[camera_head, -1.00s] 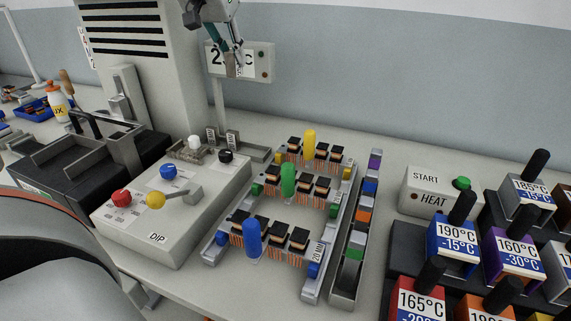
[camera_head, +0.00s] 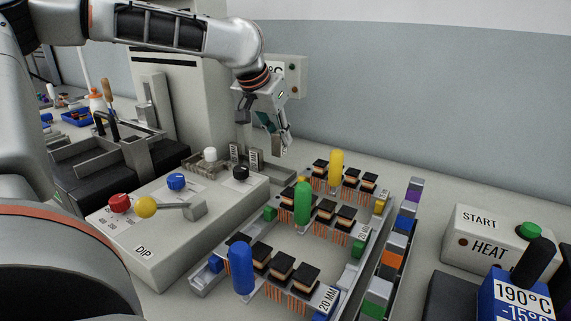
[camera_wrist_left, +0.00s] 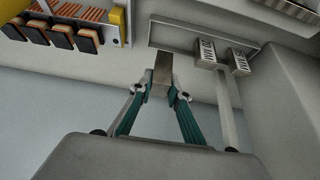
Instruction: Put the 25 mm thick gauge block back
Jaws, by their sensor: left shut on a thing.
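My left gripper (camera_head: 279,133) is shut on a small grey metal block, the gauge block (camera_wrist_left: 162,70). In the left wrist view the teal fingers (camera_wrist_left: 166,95) pinch its lower part in the picture. No label shows on its visible face, so its thickness cannot be read. Two labelled grey gauge blocks stand at the tray's other end, one (camera_wrist_left: 205,52) beside the other (camera_wrist_left: 239,61). My right gripper is not in view.
The DIP box (camera_head: 150,240) with coloured knobs stands in front of the tray. A rack with black-topped parts and yellow, green and blue handles (camera_head: 302,204) stands to the right. A grey display panel (camera_head: 295,75) is behind my gripper.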

